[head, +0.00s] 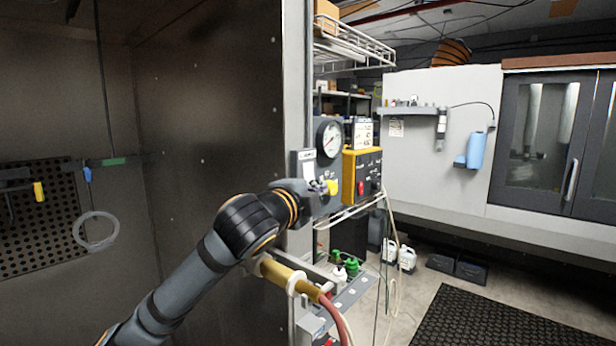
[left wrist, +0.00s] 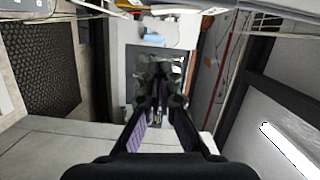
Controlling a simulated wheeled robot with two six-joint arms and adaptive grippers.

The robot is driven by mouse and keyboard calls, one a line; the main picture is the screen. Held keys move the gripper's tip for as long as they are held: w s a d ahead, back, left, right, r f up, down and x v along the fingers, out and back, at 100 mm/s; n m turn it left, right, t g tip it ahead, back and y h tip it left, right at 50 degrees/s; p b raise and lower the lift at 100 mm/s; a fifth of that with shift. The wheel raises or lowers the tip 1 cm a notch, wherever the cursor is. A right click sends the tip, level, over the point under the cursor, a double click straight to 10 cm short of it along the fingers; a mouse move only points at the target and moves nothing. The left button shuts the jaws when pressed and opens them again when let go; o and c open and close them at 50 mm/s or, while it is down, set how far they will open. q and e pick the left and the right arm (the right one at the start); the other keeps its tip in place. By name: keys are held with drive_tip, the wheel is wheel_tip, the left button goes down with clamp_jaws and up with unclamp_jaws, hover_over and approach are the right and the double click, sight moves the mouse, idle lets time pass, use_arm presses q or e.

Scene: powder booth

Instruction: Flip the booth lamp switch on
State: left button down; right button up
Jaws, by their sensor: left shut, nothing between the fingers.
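A grey switch plate (head: 302,160) with a white label is on the edge of the booth wall in the head view. My left gripper (head: 318,187) is shut and empty, right at the lower part of this plate, and it hides the switch lever. In the left wrist view the closed dark fingers (left wrist: 160,78) are in front of a dark grey panel (left wrist: 134,62). I cannot tell whether the fingertips touch it or which way the switch stands. My right gripper is not in view.
A pressure gauge (head: 329,139) and a yellow control box (head: 348,176) with a red switch are just right of my gripper. A brass-coloured handle (head: 284,273) with a red hose hangs below my wrist. A white tube (left wrist: 289,150) shows in the left wrist view.

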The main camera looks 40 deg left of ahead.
sight(309, 174)
use_arm(q)
drive_tip(key=w+a, duration=0.2)
drive_tip(key=a, duration=0.1)
drive_tip(key=w+a, duration=0.1)
drive_tip(key=shift+w+a+f, duration=0.25)
drive_tip(key=shift+w+f, duration=0.15)
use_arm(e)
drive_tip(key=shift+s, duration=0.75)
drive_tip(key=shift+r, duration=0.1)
